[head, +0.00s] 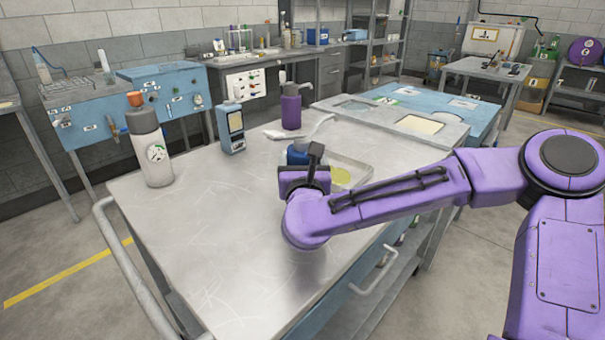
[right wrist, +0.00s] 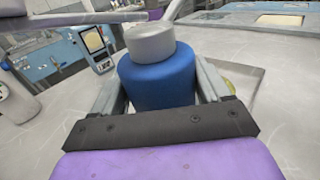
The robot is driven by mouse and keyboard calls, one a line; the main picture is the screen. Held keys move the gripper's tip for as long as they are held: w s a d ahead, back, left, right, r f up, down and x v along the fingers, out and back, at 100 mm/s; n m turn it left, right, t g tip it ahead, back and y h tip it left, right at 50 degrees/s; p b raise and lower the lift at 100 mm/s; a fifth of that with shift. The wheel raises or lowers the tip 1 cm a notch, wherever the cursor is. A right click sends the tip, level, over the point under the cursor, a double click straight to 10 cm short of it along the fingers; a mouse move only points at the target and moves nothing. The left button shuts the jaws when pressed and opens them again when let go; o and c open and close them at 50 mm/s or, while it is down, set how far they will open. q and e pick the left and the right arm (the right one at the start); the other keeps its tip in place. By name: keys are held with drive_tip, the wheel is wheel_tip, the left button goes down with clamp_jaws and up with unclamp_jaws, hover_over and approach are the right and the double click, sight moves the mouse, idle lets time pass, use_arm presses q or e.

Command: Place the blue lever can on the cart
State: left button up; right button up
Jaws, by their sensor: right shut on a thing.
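The blue lever can (head: 296,156) has a blue body, a grey top and a pale spout or lever. My right gripper (head: 303,170) is shut on it, and its body and arm hide most of the can in the head view. In the right wrist view the can (right wrist: 157,78) stands upright between the two fingers of the gripper (right wrist: 158,88). The can is over the steel-topped cart (head: 215,235), by the left end of a shallow tray (head: 363,172). I cannot tell whether its base touches the top. My left gripper is not in view.
A grey bottle with an orange cap (head: 148,150), a blue handheld meter (head: 231,128) and a purple pump bottle (head: 291,108) stand on the cart. The tray holds a yellow patch. The cart's front left area is clear. A blue table (head: 440,100) is behind.

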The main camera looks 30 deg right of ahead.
wheel_tip(320, 180, down, 3)
drive_tip(key=shift+w+f, duration=0.1)
drive_tip(key=shift+f+b, duration=0.15)
drive_tip(key=shift+b, duration=0.15)
drive_tip(key=o, duration=1.4)
drive_tip(key=shift+o, duration=0.2)
drive_tip(key=shift+r, duration=0.2)
drive_tip(key=b+v, duration=0.2)
drive_tip(key=v, duration=0.8)
drive_tip(key=shift+a+f, duration=0.15)
drive_tip(key=b, duration=0.3)
drive_tip(key=s+b, duration=0.1)
drive_tip(key=b, duration=0.2)
drive_tip(key=shift+s+a+f, duration=0.1)
drive_tip(key=shift+a+f, duration=0.1)
drive_tip(key=shift+f, duration=0.2)
drive_tip(key=shift+s+r+b, duration=0.15)
drive_tip(key=shift+b, duration=0.3)
drive_tip(key=shift+s+a+r, duration=0.15)
drive_tip(key=shift+s+r, duration=0.05)
drive_tip(key=shift+r, duration=0.15)
